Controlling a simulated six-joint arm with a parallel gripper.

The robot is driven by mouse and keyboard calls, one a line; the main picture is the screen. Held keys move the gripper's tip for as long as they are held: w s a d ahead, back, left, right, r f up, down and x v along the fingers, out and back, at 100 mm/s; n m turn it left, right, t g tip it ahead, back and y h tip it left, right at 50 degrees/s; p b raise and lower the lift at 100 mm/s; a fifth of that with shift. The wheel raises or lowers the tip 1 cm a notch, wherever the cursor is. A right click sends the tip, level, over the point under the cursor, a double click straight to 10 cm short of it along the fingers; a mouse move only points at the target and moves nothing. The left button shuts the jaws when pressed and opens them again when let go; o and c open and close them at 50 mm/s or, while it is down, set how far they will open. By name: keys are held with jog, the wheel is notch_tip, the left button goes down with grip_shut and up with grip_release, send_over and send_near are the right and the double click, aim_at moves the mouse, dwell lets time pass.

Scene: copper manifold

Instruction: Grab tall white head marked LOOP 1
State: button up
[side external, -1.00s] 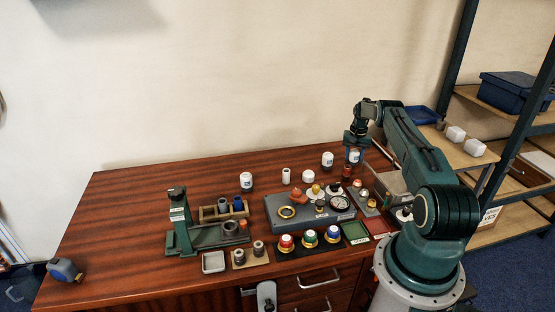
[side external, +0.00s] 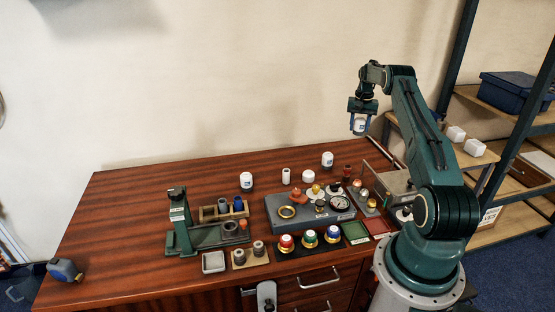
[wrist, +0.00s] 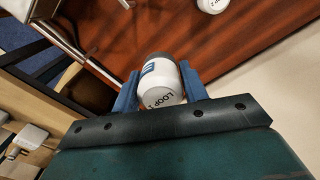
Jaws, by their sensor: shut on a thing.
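The tall white head marked LOOP 1 (wrist: 165,88) is between the blue fingers of my gripper (wrist: 160,90) in the wrist view, with its lettering facing the camera. It has a blue label and a grey end. In the side external view my gripper (side external: 362,115) is shut on the white head (side external: 360,126) and holds it well above the back right of the table. Another white head (wrist: 213,4), with partly readable LOOP lettering, shows at the top of the wrist view.
White heads stand at the back of the wooden table (side external: 130,215), including one at the right (side external: 327,160) and one at the left (side external: 246,180). A grey manifold block (side external: 290,222) fills the middle. A shelf rack (side external: 480,160) stands at the right. The table's left part is mostly clear.

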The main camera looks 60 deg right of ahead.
aim_at(360, 119)
notch_tip(360, 119, up, 6)
jog(key=shift+f, duration=0.15)
dwell(0.6)
